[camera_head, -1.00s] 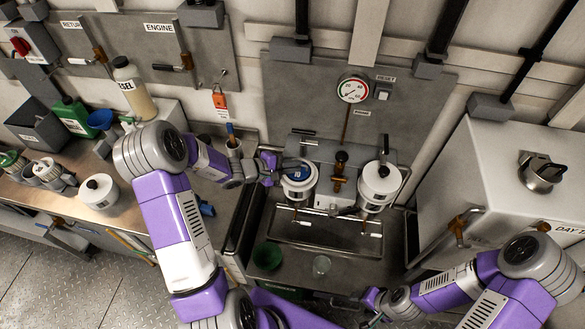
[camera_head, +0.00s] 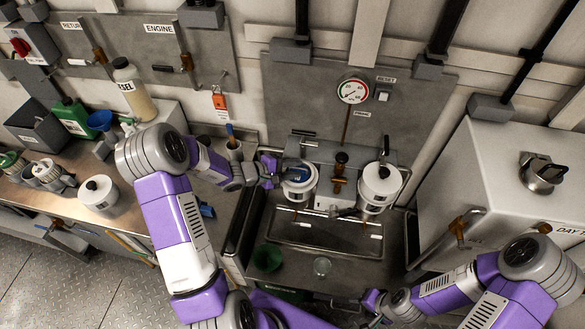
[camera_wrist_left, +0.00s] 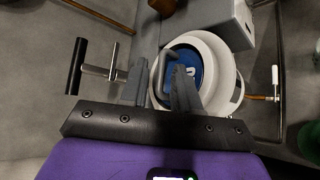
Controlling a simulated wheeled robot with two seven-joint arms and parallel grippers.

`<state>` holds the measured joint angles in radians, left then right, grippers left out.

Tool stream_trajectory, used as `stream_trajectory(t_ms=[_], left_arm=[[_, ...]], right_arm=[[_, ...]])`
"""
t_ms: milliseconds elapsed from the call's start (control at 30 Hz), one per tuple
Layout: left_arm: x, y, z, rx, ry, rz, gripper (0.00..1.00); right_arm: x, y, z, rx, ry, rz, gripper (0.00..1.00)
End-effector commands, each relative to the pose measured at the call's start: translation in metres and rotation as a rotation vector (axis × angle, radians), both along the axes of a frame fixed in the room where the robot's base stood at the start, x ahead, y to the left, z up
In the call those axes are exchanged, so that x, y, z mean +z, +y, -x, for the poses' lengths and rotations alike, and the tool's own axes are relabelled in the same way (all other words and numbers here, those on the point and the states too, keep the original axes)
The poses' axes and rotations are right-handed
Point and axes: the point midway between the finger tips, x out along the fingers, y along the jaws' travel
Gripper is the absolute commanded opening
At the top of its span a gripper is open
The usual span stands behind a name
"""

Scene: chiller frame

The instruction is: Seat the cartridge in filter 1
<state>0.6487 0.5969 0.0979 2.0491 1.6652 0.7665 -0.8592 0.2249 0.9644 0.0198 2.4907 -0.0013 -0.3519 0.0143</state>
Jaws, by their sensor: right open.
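Filter 1's white round housing (camera_head: 299,181) stands on the left of the grey filter block. The blue-topped cartridge (camera_head: 298,175) sits inside it, its top low within the rim. The left wrist view shows the cartridge's blue top (camera_wrist_left: 196,66) and grey loop handle (camera_wrist_left: 161,80) inside the white rim. My left gripper (camera_head: 274,167) is at the left side of this housing. In the left wrist view its fingers (camera_wrist_left: 160,76) are apart, with the handle partly behind one finger; no clamping shows. My right gripper (camera_head: 372,302) is open at the lower right, away from the filters.
A second white filter (camera_head: 380,188) stands to the right, with a brass valve (camera_head: 340,172) between them. A drip tray (camera_head: 325,240), green bowl (camera_head: 268,257) and clear glass (camera_head: 322,266) are below. A white lid (camera_head: 98,192) lies on the left bench. A white tank (camera_head: 500,170) stands right.

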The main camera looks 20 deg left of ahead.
Motion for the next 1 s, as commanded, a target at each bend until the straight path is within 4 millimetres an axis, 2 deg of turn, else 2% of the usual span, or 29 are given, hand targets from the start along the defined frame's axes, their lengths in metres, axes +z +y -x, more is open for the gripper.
stream_trajectory(t_ms=[167, 500, 733, 800, 867, 967, 1000], left_arm=[[0.010, 0.015, 0.018, 0.006, 0.004, -0.002, 0.34], [0.039, 0.055, 0.070, 0.005, 0.002, -0.003, 0.34], [0.045, 0.064, 0.087, -0.006, 0.010, 0.000, 0.34], [0.034, 0.054, 0.092, -0.039, 0.052, -0.004, 0.34], [0.015, 0.035, 0.101, -0.101, 0.124, -0.017, 0.34], [-0.036, -0.012, 0.133, -0.269, 0.308, -0.087, 0.34], [-0.058, -0.030, 0.150, -0.350, 0.383, -0.140, 0.34]], right_arm=[[0.005, 0.000, 0.000, 0.000, 0.000, 0.000, 0.57], [0.010, 0.000, 0.000, 0.000, 0.000, 0.000, 0.57], [0.011, 0.000, 0.000, 0.000, 0.000, 0.000, 0.57], [0.011, 0.000, 0.000, 0.000, 0.000, 0.000, 0.57], [0.011, 0.000, 0.000, 0.000, 0.000, 0.000, 0.57], [0.011, 0.000, 0.000, 0.000, 0.000, 0.000, 0.57], [0.011, 0.000, 0.000, 0.000, 0.000, 0.000, 0.57]])
